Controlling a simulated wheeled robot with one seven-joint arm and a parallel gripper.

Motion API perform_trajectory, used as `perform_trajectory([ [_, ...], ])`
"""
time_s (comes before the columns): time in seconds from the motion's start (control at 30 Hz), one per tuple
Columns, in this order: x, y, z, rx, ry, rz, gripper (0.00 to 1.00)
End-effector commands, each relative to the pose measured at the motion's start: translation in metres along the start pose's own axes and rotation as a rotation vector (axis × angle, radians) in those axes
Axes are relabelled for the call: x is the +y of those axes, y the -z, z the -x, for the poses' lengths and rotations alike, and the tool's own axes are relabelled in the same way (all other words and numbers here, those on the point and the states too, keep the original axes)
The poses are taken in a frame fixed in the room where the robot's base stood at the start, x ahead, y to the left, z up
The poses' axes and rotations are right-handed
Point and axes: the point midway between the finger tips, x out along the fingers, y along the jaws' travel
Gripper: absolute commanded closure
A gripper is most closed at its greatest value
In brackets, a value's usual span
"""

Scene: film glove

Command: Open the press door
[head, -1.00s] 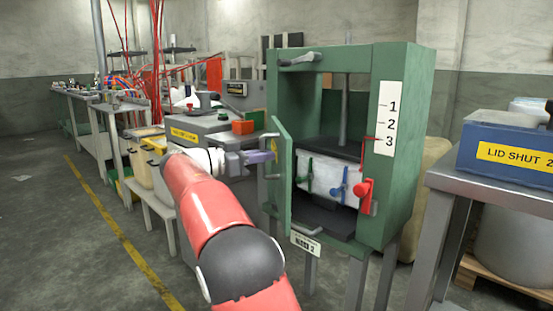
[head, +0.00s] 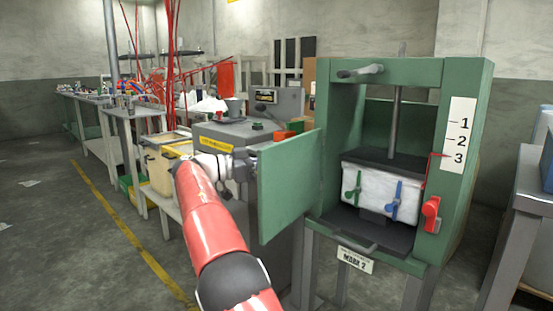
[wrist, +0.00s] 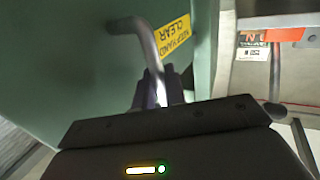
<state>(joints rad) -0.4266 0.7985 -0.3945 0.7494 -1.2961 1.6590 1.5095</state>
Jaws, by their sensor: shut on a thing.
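The green press (head: 466,150) stands at the right in the head view. Its green door (head: 290,185) is swung out to the left on the press's left side, and the chamber is open to view. Inside, a white block (head: 380,190) with green and blue clamps sits under a dark plate (head: 390,163). My gripper (wrist: 155,92) is shut on the bent metal door handle (wrist: 148,42) in the wrist view. A yellow label (wrist: 170,40) is on the door beside the handle. In the head view the door's edge hides the fingertips and handle.
A grey machine (head: 255,125) with an orange box (head: 288,134) stands behind my gripper and the door. Low tables with bins (head: 158,172) are at the left. A metal table (head: 530,190) stands at the far right.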

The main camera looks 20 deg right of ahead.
Motion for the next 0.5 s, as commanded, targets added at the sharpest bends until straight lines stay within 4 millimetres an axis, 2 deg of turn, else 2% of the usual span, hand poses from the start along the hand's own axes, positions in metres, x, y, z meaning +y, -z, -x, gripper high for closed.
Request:
perform_trajectory([
  [0.5, -0.0057, 0.001, 0.0034, 0.003, 0.013, -0.002, 1.0],
])
